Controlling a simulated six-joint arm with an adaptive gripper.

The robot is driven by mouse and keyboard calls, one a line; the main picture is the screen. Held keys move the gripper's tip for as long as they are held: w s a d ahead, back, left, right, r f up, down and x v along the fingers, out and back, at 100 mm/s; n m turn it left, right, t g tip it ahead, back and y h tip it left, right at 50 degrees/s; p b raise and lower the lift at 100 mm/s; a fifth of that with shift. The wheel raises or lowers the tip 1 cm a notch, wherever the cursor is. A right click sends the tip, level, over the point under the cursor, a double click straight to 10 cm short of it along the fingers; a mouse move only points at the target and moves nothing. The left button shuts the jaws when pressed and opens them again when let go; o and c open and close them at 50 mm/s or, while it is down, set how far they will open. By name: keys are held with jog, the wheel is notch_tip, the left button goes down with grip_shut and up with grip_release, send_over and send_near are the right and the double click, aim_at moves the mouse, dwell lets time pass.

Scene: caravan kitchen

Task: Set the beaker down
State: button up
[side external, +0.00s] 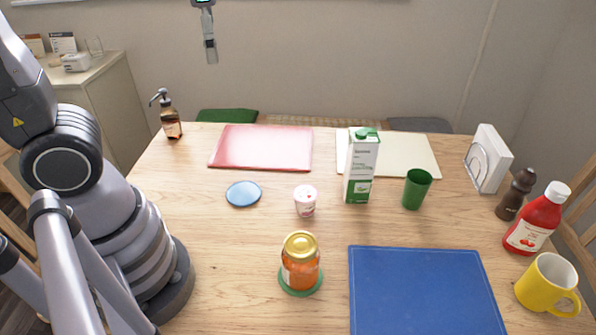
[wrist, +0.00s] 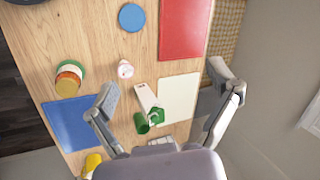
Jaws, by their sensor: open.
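The beaker, which I take to be the green cup (side external: 416,189), stands upright on the wooden table, just right of a milk carton (side external: 361,166).
A blue mat (side external: 425,292), an orange jar (side external: 300,264) on a green coaster, a small white-and-pink cup (side external: 306,200) and a blue disc (side external: 243,194) lie around. Ketchup (side external: 536,220), a yellow mug (side external: 547,285), a pepper mill (side external: 515,195) and a napkin holder (side external: 487,160) crowd the right edge.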

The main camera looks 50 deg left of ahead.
jog(key=s+d+r+n+t+h, duration=0.1)
jog(key=s+d+n+t+h, duration=0.1)
jog(key=s, duration=0.7)
jog(key=n+t+h, duration=0.1)
jog(key=n+h, duration=0.1)
jog(key=n, duration=0.1)
jog(key=shift+s+d+t, duration=0.3)
jog(key=shift+s, duration=0.05)
